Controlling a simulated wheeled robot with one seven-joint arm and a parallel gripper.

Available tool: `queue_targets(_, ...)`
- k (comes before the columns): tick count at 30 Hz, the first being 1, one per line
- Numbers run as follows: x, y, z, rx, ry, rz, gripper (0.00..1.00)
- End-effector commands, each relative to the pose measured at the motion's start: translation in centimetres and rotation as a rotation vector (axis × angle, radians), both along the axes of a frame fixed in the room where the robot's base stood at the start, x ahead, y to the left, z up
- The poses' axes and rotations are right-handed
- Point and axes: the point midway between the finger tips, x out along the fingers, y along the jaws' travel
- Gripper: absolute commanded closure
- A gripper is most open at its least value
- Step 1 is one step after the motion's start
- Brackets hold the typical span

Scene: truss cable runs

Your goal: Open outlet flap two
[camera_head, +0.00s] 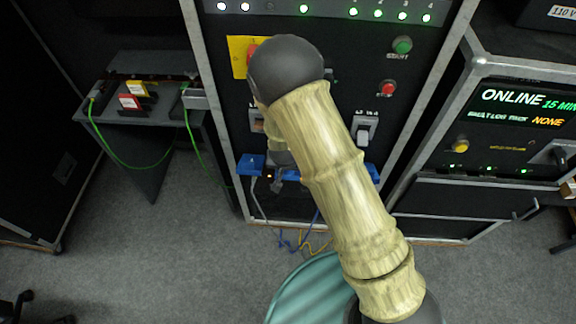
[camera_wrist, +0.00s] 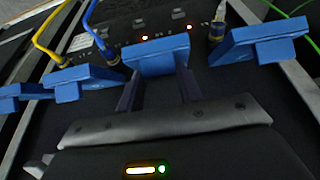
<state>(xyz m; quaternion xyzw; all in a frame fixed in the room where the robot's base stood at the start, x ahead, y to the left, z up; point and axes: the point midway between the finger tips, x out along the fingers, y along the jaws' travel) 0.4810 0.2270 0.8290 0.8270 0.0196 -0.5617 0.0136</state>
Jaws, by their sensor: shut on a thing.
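Several blue outlet flaps sit in a row on the dark rack panel. In the wrist view, my gripper (camera_wrist: 158,84) has its two dark fingers shut on the middle blue flap (camera_wrist: 155,58), which I take to be outlet flap two; its marking is not readable. How far this flap is raised I cannot tell. In the head view my arm hides this flap, and the tip of my gripper (camera_head: 279,180) shows low on the rack. The leftmost flap (camera_head: 250,165) is beside it and also shows in the wrist view (camera_wrist: 262,36).
Other blue flaps (camera_wrist: 84,76) with yellow and blue cables stand close by in the wrist view. A green button (camera_head: 402,45) and a red button (camera_head: 388,88) are higher on the rack. A side shelf (camera_head: 150,100) with green cables is at left.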

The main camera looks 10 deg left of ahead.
Motion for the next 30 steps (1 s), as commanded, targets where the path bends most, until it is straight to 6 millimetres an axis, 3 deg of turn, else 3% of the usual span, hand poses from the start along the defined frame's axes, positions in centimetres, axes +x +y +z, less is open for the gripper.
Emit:
queue_targets(3,0.6,-0.1,0.2,0.002,-0.016,-0.005,1.00)
queue_targets(4,0.6,-0.1,0.2,0.002,-0.017,-0.005,0.58)
queue_targets(7,0.5,-0.1,0.1,0.002,-0.013,-0.004,0.42)
queue_targets(20,-0.1,0.0,0.8,0.001,-0.005,0.000,0.42)
queue_targets(30,-2.1,0.0,5.8,0.003,-0.007,0.001,0.42)
